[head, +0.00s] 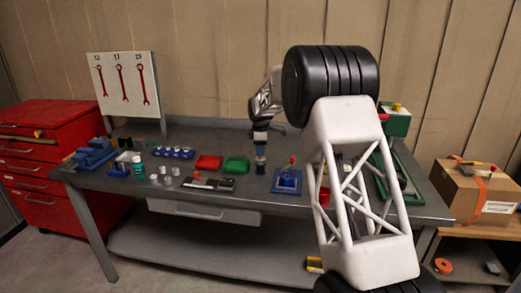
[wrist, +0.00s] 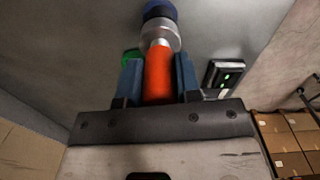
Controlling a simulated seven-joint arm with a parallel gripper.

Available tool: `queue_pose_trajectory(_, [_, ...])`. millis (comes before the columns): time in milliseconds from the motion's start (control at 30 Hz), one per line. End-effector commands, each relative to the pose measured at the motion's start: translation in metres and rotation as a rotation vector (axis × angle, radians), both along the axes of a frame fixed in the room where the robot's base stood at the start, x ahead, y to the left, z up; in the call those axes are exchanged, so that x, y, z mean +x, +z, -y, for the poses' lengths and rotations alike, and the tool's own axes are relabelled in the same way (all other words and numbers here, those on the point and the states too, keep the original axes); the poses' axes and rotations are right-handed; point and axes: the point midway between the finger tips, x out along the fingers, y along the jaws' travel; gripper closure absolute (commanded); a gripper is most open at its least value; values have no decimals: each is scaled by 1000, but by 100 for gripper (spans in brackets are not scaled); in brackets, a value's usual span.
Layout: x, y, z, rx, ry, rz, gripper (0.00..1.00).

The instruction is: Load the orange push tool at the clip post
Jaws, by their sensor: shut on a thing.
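My gripper (wrist: 158,62) has its two blue fingers shut on the orange push tool (wrist: 159,80) in the wrist view. The tool's orange body lies between the fingers, with a silver collar and a dark blue end beyond them. In the head view my gripper (head: 260,137) hangs above the middle of the workbench, pointing down. The tool's orange body cannot be made out there. I cannot tell for sure which fixture is the clip post. A blue fixture with a red knob (head: 288,181) stands just right of the gripper.
The grey workbench (head: 130,187) holds a red tray (head: 208,162), a green tray (head: 236,166), a dark panel (head: 209,183) and a blue vise (head: 92,153). My own arm hides part of the bench's right side. A cardboard box (head: 470,190) stands farther right.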

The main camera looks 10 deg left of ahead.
Motion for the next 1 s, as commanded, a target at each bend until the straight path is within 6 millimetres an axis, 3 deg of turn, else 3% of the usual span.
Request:
queue_pose_trajectory(433, [0,0,0,0,0,-2,92])
queue_pose_trajectory(1000, [0,31,0,0,0,0,92])
